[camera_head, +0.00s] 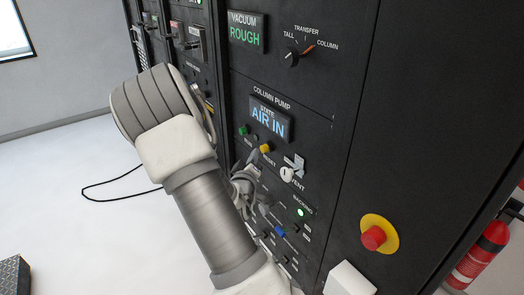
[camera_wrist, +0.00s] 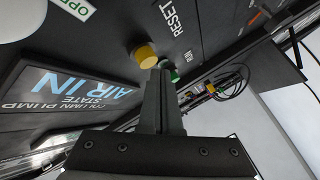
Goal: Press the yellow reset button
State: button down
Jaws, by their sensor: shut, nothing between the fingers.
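The yellow reset button (camera_head: 265,148) sits on the black panel below the column pump display (camera_head: 269,120), which reads AIR IN. The button also shows in the wrist view (camera_wrist: 145,56) beside the RESET label. My gripper (camera_head: 254,157) is close to the button at its lower left in the head view. In the wrist view, the fingers (camera_wrist: 161,72) are shut and empty, their tips right beside the yellow button. I cannot tell whether they touch it. A green button (camera_wrist: 174,75) is partly hidden behind the fingertips.
A white vent knob (camera_head: 287,174) is to the right of the yellow button. Smaller switches and a lit green indicator (camera_head: 301,212) are lower on the panel. A red emergency button (camera_head: 373,238) and a fire extinguisher (camera_head: 481,252) are at the right. Free floor lies at the left.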

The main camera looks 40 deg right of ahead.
jog(key=shift+d+b, duration=0.3)
jog(key=shift+d, duration=0.5)
dwell(0.7)
jog(key=shift+a, duration=1.05)
jog(key=a, duration=0.5)
jog(key=shift+w, duration=0.15)
dwell(0.9)
